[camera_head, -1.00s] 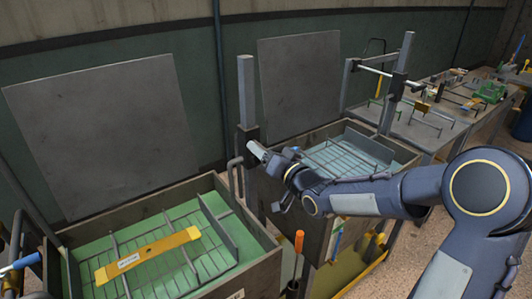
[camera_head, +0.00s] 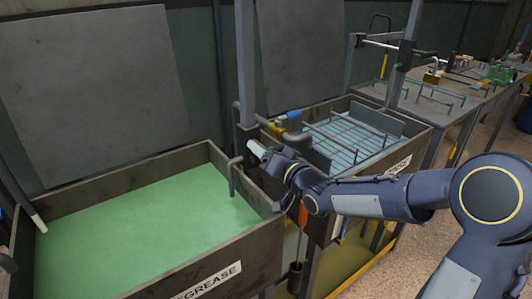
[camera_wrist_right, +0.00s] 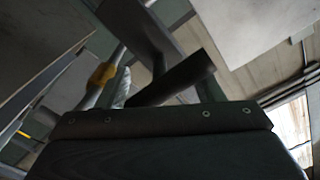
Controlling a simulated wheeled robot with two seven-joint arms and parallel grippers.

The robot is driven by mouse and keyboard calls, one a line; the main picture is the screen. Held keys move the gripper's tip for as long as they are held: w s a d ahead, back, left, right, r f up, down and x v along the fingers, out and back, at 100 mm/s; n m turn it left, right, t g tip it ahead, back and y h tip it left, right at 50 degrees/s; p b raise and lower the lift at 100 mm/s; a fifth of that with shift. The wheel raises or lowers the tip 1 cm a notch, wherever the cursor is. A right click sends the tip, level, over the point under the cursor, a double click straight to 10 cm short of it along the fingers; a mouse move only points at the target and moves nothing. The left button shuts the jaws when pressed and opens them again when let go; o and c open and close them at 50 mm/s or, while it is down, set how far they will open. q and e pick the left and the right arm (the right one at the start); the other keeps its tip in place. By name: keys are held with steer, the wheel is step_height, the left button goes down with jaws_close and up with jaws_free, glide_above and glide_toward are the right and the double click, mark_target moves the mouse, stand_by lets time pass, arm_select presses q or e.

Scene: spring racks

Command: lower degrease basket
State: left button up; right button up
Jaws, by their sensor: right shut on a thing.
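The degrease tank (camera_head: 197,283) stands at the lower left in the head view, its front label partly cut off. Green liquid (camera_head: 130,230) fills it, and no basket shows above the surface. My right gripper (camera_head: 257,151) is at the tank's back right corner, beside the upright post (camera_head: 245,70). It is shut on a handle there, mostly hidden by the gripper. In the right wrist view a dark round bar (camera_wrist_right: 180,78) and a yellow part (camera_wrist_right: 103,73) show above the wrist. My left gripper is out of view.
A second tank (camera_head: 388,168) with a wire basket (camera_head: 350,138) at its top stands right of the degrease tank. Grey panels (camera_head: 95,90) rise behind both. A bent pipe (camera_head: 232,175) stands near my right gripper. Benches with small racks (camera_head: 435,95) run to the back right.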

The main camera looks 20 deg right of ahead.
steer(key=shift+s+f, duration=0.1)
steer(key=shift+f, duration=0.4)
steer(key=o, duration=1.2)
steer(key=shift+o, duration=0.2)
steer(key=shift+s, duration=0.1)
steer(key=shift+s+d, duration=0.15)
steer(key=shift+s, duration=0.2)
steer(key=v, duration=0.7)
steer(key=shift+r, duration=0.35)
steer(key=shift+w+d, duration=0.1)
